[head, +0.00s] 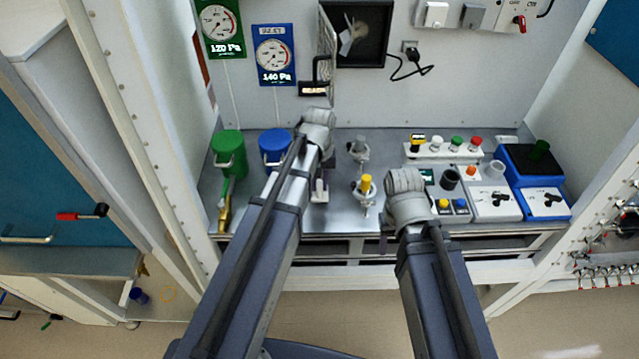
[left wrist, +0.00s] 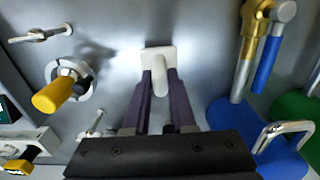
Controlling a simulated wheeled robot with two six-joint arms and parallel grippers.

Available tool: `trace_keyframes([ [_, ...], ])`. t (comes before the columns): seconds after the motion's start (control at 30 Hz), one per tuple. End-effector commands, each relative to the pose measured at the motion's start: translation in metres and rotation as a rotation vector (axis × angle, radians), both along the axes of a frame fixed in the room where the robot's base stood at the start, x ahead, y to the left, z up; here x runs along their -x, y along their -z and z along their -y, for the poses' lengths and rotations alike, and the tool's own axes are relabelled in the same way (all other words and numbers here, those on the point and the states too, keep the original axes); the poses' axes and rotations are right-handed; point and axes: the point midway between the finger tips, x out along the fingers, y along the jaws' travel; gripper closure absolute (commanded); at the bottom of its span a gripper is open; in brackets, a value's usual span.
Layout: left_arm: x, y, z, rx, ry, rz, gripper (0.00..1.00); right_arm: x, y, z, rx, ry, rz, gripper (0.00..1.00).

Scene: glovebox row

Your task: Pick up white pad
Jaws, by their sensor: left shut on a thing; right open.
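The white pad (left wrist: 152,57) is a small flat square with a rounded upright grip (left wrist: 161,78), seen at the top middle of the left wrist view. My left gripper (left wrist: 163,80) is shut on that grip, one dark purple finger on each side. In the head view the left gripper (head: 319,184) is over the bench between the blue canister and the yellow-topped valve, with a bit of the white pad (head: 321,197) showing. I cannot tell whether the pad touches the bench. My right gripper (head: 386,242) is open near the bench's front edge, mostly hidden by its wrist.
A yellow-topped valve (head: 365,185) stands close to the right of the left gripper. The blue canister (head: 273,148) and green canister (head: 229,152) stand to the left, beside a brass valve (head: 224,213). Button boxes (head: 493,203) and a blue unit (head: 535,180) fill the bench's right side.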

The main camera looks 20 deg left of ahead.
Motion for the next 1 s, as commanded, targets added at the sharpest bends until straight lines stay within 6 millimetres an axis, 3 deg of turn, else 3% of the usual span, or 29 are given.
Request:
trace_keyframes([
  [0.03, 0.0, -0.014, 0.0, 0.0, 0.0, 0.0, 1.0, 0.0, -0.014, 0.0, 0.0, 0.0, 0.0, 0.46],
  [0.43, 0.0, -0.073, 0.0, 0.0, 0.0, 0.0, 1.0, 0.0, -0.074, 0.0, 0.0, -0.001, 0.0, 0.46],
  [0.87, 0.0, -0.081, 0.0, 0.0, 0.0, 0.0, 1.0, 0.0, -0.081, 0.0, -0.001, 0.001, 0.0, 0.46],
  [0.9, 0.0, -0.081, 0.0, 0.0, 0.0, 0.0, 0.8, 0.0, -0.081, 0.0, -0.001, 0.001, 0.0, 0.46],
  [1.0, 0.0, -0.081, 0.0, 0.0, 0.0, 0.0, 0.91, 0.0, -0.081, 0.0, -0.001, 0.001, 0.0, 0.46],
])
